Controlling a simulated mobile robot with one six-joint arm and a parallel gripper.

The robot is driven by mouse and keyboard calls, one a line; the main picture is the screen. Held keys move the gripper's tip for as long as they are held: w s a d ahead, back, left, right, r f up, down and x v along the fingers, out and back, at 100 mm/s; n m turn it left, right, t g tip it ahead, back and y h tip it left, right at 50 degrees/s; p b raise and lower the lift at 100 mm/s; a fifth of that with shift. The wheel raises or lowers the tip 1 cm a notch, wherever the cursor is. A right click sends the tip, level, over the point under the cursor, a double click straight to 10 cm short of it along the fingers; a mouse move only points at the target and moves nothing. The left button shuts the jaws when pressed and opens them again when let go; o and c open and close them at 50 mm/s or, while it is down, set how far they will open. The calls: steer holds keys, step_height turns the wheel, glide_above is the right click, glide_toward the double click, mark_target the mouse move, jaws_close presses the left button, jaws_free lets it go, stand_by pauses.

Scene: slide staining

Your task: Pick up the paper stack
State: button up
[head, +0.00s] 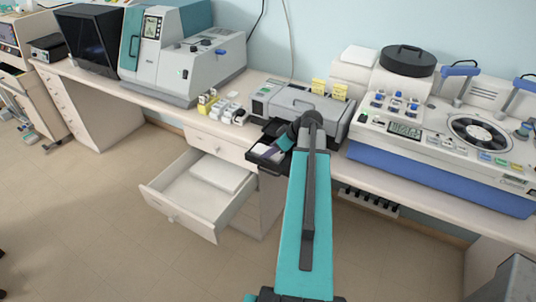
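A white paper stack (220,174) lies flat inside the open drawer (160,207), toward its back right. My arm reaches up the middle of the view and bends at the wrist down to the left. My gripper (268,152) is at the front of the grey printer-like machine (303,104), over or in a dark tray at the counter's edge. It is above and to the right of the paper stack, apart from it. The fingers are small and dark against the tray, so I cannot tell whether they are open or shut.
A teal and grey machine (185,60) and a dark monitor (88,40) stand on the counter at left. Small yellow and white boxes (222,108) sit left of the grey machine. A large white device (450,130) fills the right. The floor before the drawer is clear.

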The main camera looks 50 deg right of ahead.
mark_target(263, 149)
steer(key=shift+r, duration=0.1)
stand_by(0.3)
steer(key=shift+r+b, duration=1)
steer(key=shift+r, duration=0.45)
steer(key=shift+s+a+r, duration=0.15)
steer(key=shift+s+r, duration=0.05)
steer(key=shift+s, duration=0.05)
steer(key=s+a+b, duration=0.1)
steer(key=s, duration=0.1)
steer(key=s+a+b, duration=0.3)
steer(key=s, duration=0.1)
steer(key=shift+a+r, duration=0.25)
steer(key=shift+a, duration=0.15)
steer(key=b, duration=0.3)
steer(key=shift+s+a, duration=0.15)
steer(key=shift+s, duration=0.05)
steer(key=shift+s+a+b, duration=0.15)
steer(key=shift+s+b, duration=0.05)
steer(key=shift+b, duration=0.95)
